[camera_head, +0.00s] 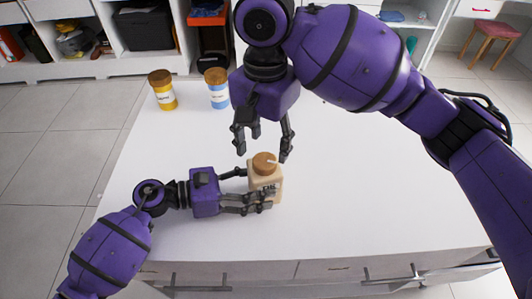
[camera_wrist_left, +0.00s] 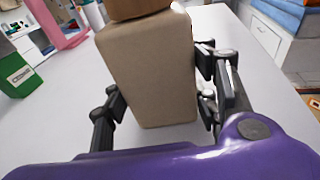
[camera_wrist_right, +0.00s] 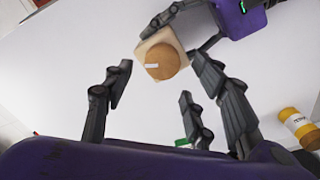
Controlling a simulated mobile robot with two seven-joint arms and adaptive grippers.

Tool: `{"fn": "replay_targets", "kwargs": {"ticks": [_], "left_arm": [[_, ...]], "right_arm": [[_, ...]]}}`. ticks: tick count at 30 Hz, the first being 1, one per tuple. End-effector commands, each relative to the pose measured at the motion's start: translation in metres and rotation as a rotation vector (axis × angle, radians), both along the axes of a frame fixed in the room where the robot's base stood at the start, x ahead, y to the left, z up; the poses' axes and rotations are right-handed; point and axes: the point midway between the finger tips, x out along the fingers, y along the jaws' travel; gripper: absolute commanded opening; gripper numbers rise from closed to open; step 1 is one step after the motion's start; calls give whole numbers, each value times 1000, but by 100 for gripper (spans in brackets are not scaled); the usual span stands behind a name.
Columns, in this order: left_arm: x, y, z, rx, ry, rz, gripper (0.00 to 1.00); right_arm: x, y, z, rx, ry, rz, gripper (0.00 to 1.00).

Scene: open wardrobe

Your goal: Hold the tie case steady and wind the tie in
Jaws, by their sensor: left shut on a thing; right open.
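The tie case (camera_head: 268,187) is a beige box with dark lettering, standing upright on the white table. A round brown knob (camera_head: 264,163) with a white mark sits on its top. My left gripper (camera_head: 253,190) is shut on the case from the left, fingers on either side; the case's plain side (camera_wrist_left: 150,75) fills the middle of the left wrist view. My right gripper (camera_head: 263,145) is open and empty, pointing down above and behind the knob, apart from it. In the right wrist view the knob (camera_wrist_right: 166,62) shows beyond the open fingers. I cannot make out a tie.
A yellow jar (camera_head: 164,96) and a blue-and-white jar (camera_head: 218,94), both brown-lidded, stand at the table's back left. The white tabletop (camera_head: 370,190) is clear to the right. Open shelves (camera_head: 95,65) stand behind, and a pink-topped stool (camera_head: 495,28) is at far right.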

Motion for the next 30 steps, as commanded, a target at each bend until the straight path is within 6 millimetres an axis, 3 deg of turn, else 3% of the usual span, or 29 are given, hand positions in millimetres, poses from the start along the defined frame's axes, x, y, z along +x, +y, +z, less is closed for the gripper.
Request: {"fn": "replay_targets", "kwargs": {"ticks": [3,10,15,26,27,30], "left_arm": [[-1,0,-1,0,2,-2,33],[-1,0,-1,0,2,-2,33],[-1,0,-1,0,2,-2,33],[-1,0,-1,1,1,-2,33],[-1,0,-1,1,1,-1,56],[-1,0,-1,0,1,-1,69]], "right_arm": [[1,0,28,-2,-5,-1,52],[1,0,64,-2,-1,-1,52],[0,0,73,-3,2,-2,52],[0,0,74,-2,1,-1,52],[0,0,74,-2,1,-1,52],[0,0,74,-2,1,-1,52]]}}
